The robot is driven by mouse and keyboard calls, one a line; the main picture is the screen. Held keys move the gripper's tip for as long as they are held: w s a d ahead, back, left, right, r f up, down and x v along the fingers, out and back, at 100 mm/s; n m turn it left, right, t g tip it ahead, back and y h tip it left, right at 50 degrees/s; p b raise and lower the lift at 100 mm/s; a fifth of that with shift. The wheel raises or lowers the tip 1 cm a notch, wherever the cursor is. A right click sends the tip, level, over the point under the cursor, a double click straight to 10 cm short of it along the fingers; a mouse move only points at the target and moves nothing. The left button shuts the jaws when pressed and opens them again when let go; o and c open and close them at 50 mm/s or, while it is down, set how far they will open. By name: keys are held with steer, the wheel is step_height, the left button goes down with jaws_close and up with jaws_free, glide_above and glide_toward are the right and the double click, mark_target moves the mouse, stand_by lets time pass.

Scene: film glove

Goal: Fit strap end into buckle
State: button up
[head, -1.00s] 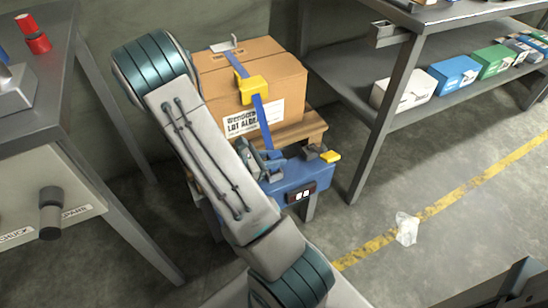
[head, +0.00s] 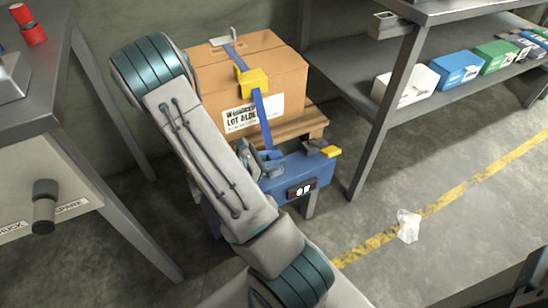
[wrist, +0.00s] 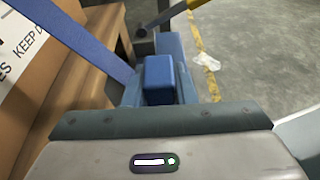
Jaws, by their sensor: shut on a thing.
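The blue strap (head: 263,118) runs over the cardboard box, through a yellow piece (head: 252,82), and down its front to my gripper (head: 264,160). It also shows at the upper left of the wrist view (wrist: 75,40). My gripper is shut on the strap end, just above the blue stand (head: 300,180). Its fingertips and the strap end are mostly hidden. A dark fitting with a yellow lever (head: 328,152), perhaps the buckle, sits on the stand right of my gripper.
The cardboard box (head: 285,72) rests on a wooden pallet (head: 305,127) behind the stand. A grey bench (head: 40,105) stands at the left, shelving with several small boxes (head: 457,70) at the right. A crumpled white scrap (head: 408,226) lies on open floor by a yellow line.

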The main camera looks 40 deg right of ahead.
steer(key=shift+f+b, duration=0.3)
steer(key=shift+f, duration=0.2)
steer(key=o, duration=1.1)
steer(key=shift+r, duration=0.1)
steer(key=shift+a, duration=0.1)
steer(key=p+v, duration=0.4)
steer(key=v, duration=0.9)
steer(key=shift+a+r, duration=0.15)
steer(key=shift+a, duration=0.15)
steer(key=s+a+r+m+t+y+p, duration=0.2)
steer(key=r+p, duration=0.7)
steer(key=r, duration=0.6)
steer(key=s+a+r+m+t+y+p, duration=0.2)
steer(key=s+a+r+m+y+p, duration=0.2)
steer(key=r, duration=1.2)
steer(key=s+a+r+m+t+y+p, duration=0.2)
steer(key=r+m+y+p, duration=0.6)
steer(key=r+p, duration=0.6)
steer(key=shift+s+a+r+m, duration=0.8)
steer(key=shift+s+a+r, duration=0.1)
steer(key=shift+s+r, duration=0.35)
